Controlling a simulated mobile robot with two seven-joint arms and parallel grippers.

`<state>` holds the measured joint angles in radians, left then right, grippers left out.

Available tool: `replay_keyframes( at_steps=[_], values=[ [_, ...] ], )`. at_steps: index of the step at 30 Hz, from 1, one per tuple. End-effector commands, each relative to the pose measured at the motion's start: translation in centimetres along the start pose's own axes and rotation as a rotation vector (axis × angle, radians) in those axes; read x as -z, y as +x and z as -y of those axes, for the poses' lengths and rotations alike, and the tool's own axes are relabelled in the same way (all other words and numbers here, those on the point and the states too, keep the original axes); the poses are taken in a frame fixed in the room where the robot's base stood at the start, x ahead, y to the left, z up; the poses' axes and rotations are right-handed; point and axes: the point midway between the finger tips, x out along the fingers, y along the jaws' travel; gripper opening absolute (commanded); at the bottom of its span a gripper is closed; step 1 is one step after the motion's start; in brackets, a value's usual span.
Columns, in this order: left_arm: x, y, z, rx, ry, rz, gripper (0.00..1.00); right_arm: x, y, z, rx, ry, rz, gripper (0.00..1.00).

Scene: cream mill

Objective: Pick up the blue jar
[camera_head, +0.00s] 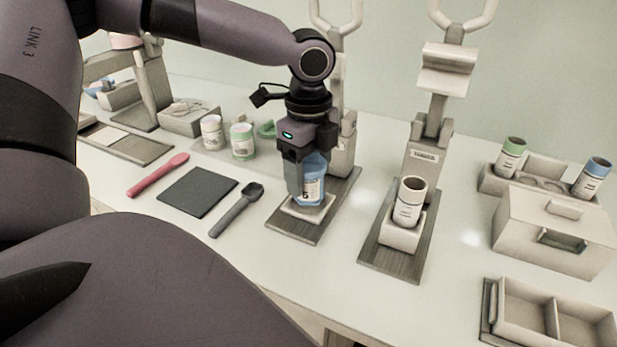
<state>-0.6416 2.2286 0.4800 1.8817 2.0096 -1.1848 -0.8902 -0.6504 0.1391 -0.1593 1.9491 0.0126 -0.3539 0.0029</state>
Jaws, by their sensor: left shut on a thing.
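The blue jar (311,187) has a white label and stands upright at the left of the two near mill stands, over its pale square holder (308,212). I cannot tell whether it touches the holder. My left gripper (302,178) points down from above and is shut on the blue jar. Its fingers hide part of the jar's upper part and left side. My right gripper is not in view.
A white jar (408,203) stands in the right mill stand (391,256). A dark mat (197,192), a red spatula (158,176) and a grey scoop (237,208) lie at left. Several jars stand behind and far right. A lidded box (553,234) and divided tray (552,318) are at right.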

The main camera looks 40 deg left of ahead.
Motion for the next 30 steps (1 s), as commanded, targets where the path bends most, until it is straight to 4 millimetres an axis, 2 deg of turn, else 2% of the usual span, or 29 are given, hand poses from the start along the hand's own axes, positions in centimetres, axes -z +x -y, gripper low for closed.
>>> replay_keyframes(
  at_steps=[9, 16, 22, 30],
  values=[
    [0.0, -8.7, 0.1, 0.008, -0.002, 0.000, 0.49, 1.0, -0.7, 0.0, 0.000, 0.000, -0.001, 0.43],
    [0.0, -14.2, 0.1, 0.006, -0.001, 0.000, 0.49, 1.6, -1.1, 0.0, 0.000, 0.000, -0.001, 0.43],
    [0.0, -16.8, 0.1, 0.003, 0.000, 0.000, 0.49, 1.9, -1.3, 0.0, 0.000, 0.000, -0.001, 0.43],
    [0.0, -17.7, 0.0, 0.001, 0.000, 0.000, 0.49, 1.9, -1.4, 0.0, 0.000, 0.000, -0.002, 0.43]
  ],
)
